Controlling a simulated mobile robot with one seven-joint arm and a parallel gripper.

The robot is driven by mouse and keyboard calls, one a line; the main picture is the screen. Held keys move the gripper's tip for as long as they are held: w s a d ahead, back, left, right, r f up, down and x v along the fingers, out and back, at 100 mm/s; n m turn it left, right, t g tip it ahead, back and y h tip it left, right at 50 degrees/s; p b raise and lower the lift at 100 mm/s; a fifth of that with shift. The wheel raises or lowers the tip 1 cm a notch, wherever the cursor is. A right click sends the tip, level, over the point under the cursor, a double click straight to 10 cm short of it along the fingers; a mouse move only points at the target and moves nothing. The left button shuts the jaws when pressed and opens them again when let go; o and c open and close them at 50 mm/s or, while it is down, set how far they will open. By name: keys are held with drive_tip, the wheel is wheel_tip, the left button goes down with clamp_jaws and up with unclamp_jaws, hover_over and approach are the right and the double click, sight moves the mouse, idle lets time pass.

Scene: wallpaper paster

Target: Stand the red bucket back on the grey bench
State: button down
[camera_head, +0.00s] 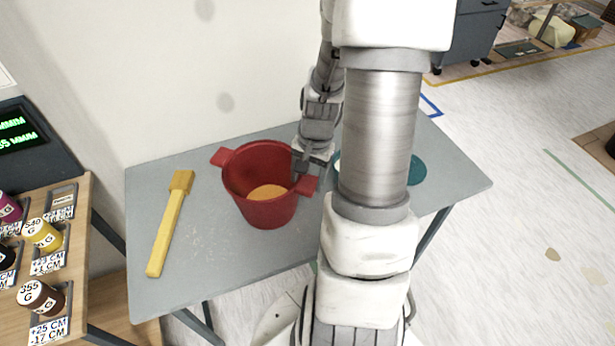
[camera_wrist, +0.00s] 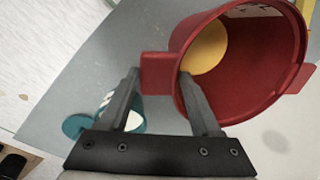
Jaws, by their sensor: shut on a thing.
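The red bucket (camera_head: 262,212) is upright over the grey bench (camera_head: 225,275), with yellow-orange contents inside. I cannot tell whether its base touches the bench top. Two flat tabs stick out from opposite sides of its rim. My gripper (camera_head: 303,175) is at the right-hand tab in the head view. In the wrist view my gripper (camera_wrist: 160,76) has one finger on each side of the tab of the bucket (camera_wrist: 240,105) and is shut on it. My arm hides part of the bench.
A yellow brush (camera_head: 167,228) lies on the bench left of the bucket. A teal round thing (camera_head: 417,170), partly hidden by my arm, is on the bench at right. A wooden stand (camera_head: 80,275) with labelled pots is close by at left. A wall rises behind the bench.

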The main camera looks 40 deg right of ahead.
drive_tip(key=shift+f, duration=0.1)
drive_tip(key=shift+c, duration=0.4)
unclamp_jaws()
wheel_tip(320, 180, up, 12)
drive_tip(key=s+p, duration=0.1)
drive_tip(key=shift+s+d, duration=0.15)
drive_tip(key=shift+d, duration=0.15)
drive_tip(key=shift+r, duration=0.2)
idle(0.3)
